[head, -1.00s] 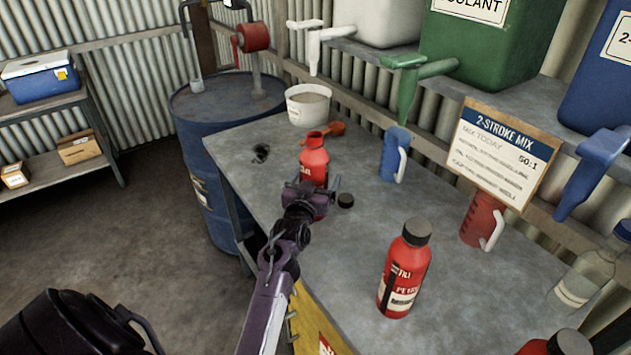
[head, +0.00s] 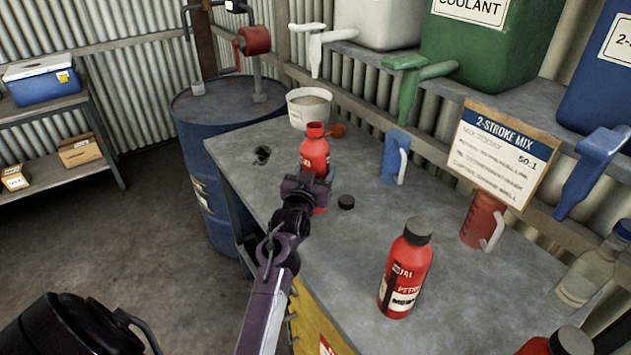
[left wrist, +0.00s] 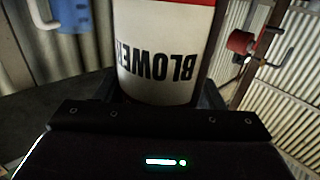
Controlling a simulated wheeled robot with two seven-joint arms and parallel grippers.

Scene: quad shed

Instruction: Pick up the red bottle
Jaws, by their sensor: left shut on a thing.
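A red bottle (head: 315,153) with an open, uncapped neck is at the far left part of the grey bench (head: 340,255). My left gripper (head: 308,186) is shut on its lower part, from the near side. In the left wrist view the bottle (left wrist: 165,50) stands between the fingers, its white label reading "BLOWER" upside down. A second red bottle (head: 405,270) with a black cap stands nearer, and a third (head: 555,343) is cut off at the lower right. My right gripper is not in view.
A loose black cap (head: 346,202) lies just right of the held bottle. A white tub (head: 309,110), blue jug (head: 394,158), red jug (head: 482,222) and clear bottle (head: 585,270) line the back. A blue drum (head: 215,190) stands left of the bench.

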